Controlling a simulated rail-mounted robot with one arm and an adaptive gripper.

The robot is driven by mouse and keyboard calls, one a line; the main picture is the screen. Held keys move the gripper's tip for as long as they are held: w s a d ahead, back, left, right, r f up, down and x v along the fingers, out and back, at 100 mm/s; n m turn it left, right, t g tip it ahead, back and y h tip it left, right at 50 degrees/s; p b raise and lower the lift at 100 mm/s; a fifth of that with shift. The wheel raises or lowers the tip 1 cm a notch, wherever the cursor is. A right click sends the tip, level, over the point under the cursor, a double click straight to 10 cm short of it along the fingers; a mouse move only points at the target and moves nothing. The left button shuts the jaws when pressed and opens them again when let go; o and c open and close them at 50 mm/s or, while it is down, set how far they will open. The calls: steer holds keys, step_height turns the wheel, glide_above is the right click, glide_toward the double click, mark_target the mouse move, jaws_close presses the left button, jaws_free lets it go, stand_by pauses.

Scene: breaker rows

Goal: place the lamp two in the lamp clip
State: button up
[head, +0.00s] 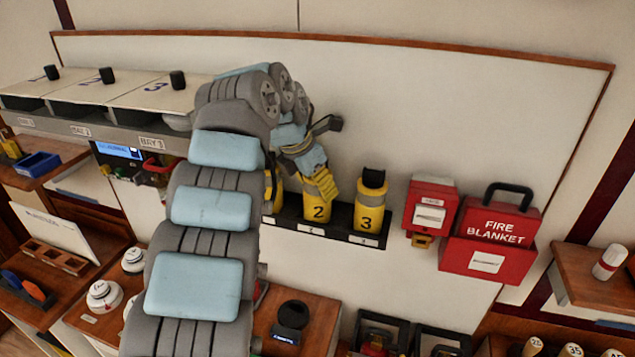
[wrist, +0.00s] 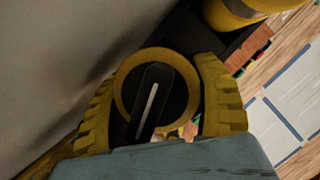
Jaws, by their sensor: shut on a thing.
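Lamp two (head: 317,211) is a yellow cylinder marked 2. It stands upright at the middle position of a black wall rack (head: 345,222); I cannot tell whether its base is fully seated. My gripper (head: 319,184) comes down from above and is shut on its upper part. In the wrist view the yellow fingers lie on both sides of the lamp's round top (wrist: 190,84), which has a black knob with a white line. The fingers hide the lamp's upper body in the head view. No separate lamp clip can be told apart from the rack.
Lamp three (head: 369,203) stands in the rack close to the right; another yellow lamp (head: 277,192) at the left is partly behind my arm. A red box (head: 431,206) and a fire blanket case (head: 490,242) hang further right. The wall above the rack is clear.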

mark_target(306, 178)
steer(key=shift+f, duration=0.15)
steer(key=o, duration=1)
steer(key=shift+r, duration=0.3)
steer(key=shift+a+r, duration=0.1)
steer(key=shift+r, duration=0.3)
steer(key=shift+v, duration=3.25)
steer(key=shift+s, duration=0.15)
